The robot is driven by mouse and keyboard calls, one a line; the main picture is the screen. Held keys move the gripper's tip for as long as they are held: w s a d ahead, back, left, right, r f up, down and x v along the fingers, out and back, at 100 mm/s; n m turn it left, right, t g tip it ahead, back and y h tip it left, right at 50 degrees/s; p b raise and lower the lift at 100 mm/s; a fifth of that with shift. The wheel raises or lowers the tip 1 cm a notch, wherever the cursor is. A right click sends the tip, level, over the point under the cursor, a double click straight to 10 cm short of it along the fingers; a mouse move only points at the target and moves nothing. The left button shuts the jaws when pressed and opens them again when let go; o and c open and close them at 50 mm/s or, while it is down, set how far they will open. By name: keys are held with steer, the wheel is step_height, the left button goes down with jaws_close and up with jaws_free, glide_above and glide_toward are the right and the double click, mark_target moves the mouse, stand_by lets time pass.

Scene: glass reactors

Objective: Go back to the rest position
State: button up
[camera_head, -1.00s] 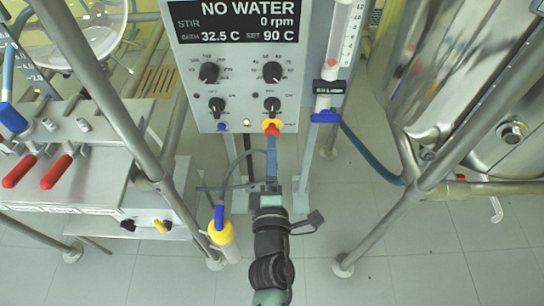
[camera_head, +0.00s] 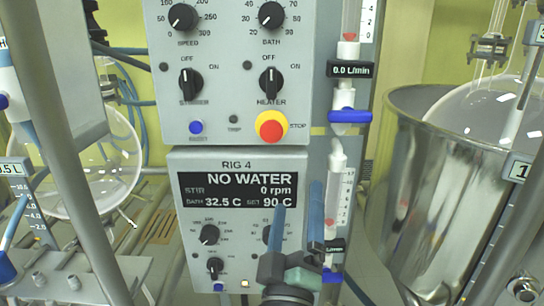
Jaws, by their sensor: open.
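My gripper (camera_head: 298,198) rises from the bottom of the view with its two blue fingers apart and nothing visible between them. It is in front of the lower right part of the RIG 4 panel (camera_head: 182,270), and its fingers cover part of a knob and the panel's right edge. I cannot tell how far it is from the panel. The display (camera_head: 230,189) reads NO WATER, 0 rpm, bath 32.5 C, set 90 C. No marker for the rest position shows.
Above is a grey control box with knobs, two OFF/ON switches and a red stop button (camera_head: 271,126). A flow meter with a blue valve (camera_head: 349,116) stands right of it. A steel vessel (camera_head: 408,190) is at right, a glass flask (camera_head: 100,165) and metal poles (camera_head: 62,150) at left.

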steer(key=s+a+r+m+t+y+p, duration=0.1)
steer(key=s+r+m+t, duration=0.3)
steer(key=r, duration=0.6)
steer(key=s+a+r+m+y+p, duration=0.1)
steer(key=s+r+m, duration=0.1)
steer(key=s+r, duration=0.65)
steer(key=s+a+r+m+t+y+p, duration=0.1)
steer(key=s+a+r+m, duration=0.15)
steer(key=r, duration=1.05)
step_height(320, 180, up, 20)
steer(key=p, duration=1.9)
steer(key=shift+d+p, duration=0.4)
steer(key=shift+w+f, duration=0.1)
steer(key=shift+f, duration=0.05)
